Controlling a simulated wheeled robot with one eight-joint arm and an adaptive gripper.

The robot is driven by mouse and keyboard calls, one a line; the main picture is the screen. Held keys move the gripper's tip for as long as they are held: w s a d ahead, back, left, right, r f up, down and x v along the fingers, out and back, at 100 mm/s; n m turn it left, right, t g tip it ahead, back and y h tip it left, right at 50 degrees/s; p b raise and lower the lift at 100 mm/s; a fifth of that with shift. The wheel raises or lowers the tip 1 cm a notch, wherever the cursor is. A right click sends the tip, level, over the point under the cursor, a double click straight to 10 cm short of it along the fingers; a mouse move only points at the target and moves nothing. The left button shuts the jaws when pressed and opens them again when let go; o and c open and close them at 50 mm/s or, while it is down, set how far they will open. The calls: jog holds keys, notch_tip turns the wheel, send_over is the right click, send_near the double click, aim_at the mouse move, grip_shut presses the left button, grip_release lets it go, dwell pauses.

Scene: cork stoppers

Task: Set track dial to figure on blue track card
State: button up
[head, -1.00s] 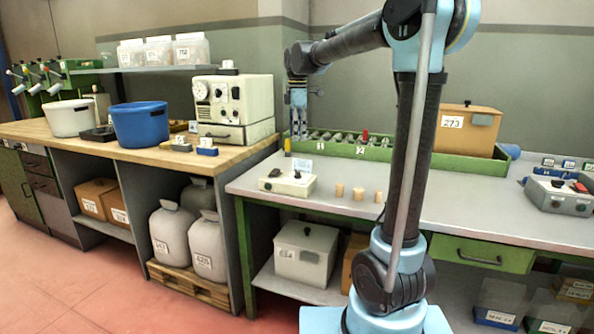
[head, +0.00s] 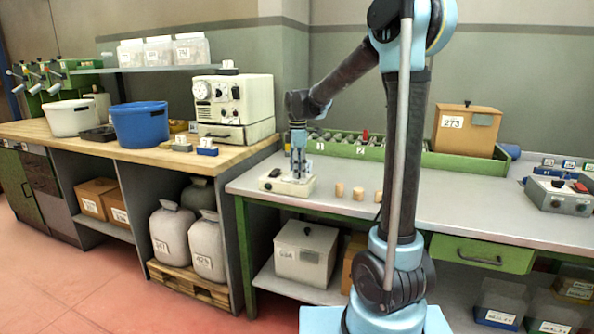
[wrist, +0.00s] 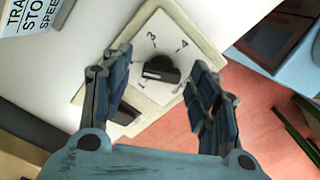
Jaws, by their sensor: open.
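The track dial is a black knob (wrist: 160,68) on a white numbered plate, with 3 and 4 readable near it in the wrist view; I cannot tell which figure it points to. It sits on a pale box (head: 270,182) at the left end of the grey bench. A card (wrist: 38,14) with partly cut-off lettering, "TRA", "STO", "SPEE", shows at the wrist view's upper left; its figure is out of view. My gripper (wrist: 160,74) is open and points down above the box, its fingers on either side of the knob. In the head view my gripper (head: 298,176) hides the knob.
Cork stoppers (head: 339,190) stand right of the box. A green tray (head: 376,152) with numbered sections runs behind, with an orange box (head: 467,130) at its right. A grey control box (head: 560,194) with a red switch is at far right.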

jog(key=c, duration=1.1)
jog(key=shift+o, duration=0.2)
jog(key=shift+a, duration=0.2)
jog(key=shift+d, duration=0.2)
